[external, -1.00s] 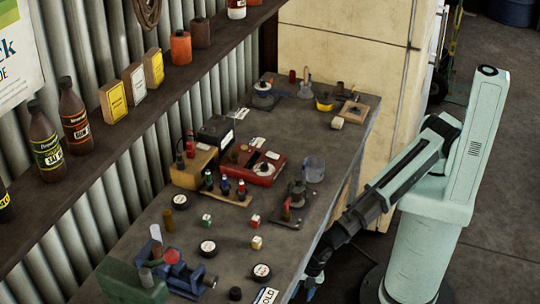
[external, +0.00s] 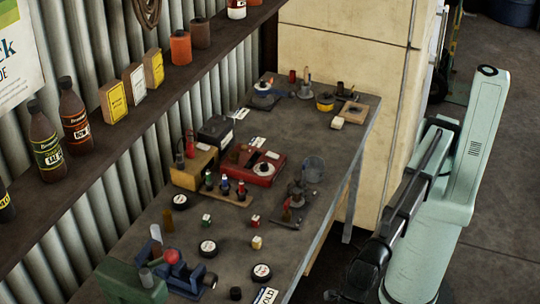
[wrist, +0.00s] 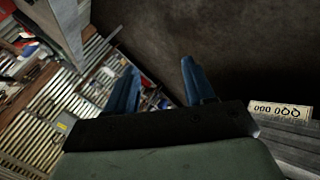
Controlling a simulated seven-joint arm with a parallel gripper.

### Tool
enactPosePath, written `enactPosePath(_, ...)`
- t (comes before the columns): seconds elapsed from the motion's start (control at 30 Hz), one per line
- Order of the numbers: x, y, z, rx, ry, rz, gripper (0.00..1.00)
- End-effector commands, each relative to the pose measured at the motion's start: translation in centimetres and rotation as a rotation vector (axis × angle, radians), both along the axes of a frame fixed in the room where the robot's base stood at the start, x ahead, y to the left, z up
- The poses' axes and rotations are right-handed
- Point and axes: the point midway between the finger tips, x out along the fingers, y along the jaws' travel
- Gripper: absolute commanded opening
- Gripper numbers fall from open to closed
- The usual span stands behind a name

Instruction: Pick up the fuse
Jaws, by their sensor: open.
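I cannot pick out the fuse with certainty. Small candidates lie on the workbench (external: 225,265): a green-and-white block (external: 207,220), a red-and-white block (external: 255,221), a yellowish block (external: 257,242) and a brown upright cylinder (external: 168,220). My gripper shows in the wrist view (wrist: 160,66) with its two blue fingers apart and nothing between them. In the external view my arm is folded beside the bench's right edge, and its end is low at the bottom of the picture, partly cut off and clear of the bench top.
A blue vise (external: 187,278) and round tins (external: 208,247) stand at the near end. A red box (external: 257,167), a strip with coloured knobs (external: 228,192) and a clear glass (external: 313,169) fill the middle. A shelf with bottles (external: 74,122) runs along the wall.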

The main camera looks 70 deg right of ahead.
Motion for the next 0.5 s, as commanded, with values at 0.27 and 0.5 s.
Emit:
enactPosePath(0.27,-6.4,4.3,10.0,0.065,-0.019,0.083,0.53)
enactPosePath(0.5,-7.8,5.0,15.0,0.072,-0.017,0.094,0.53)
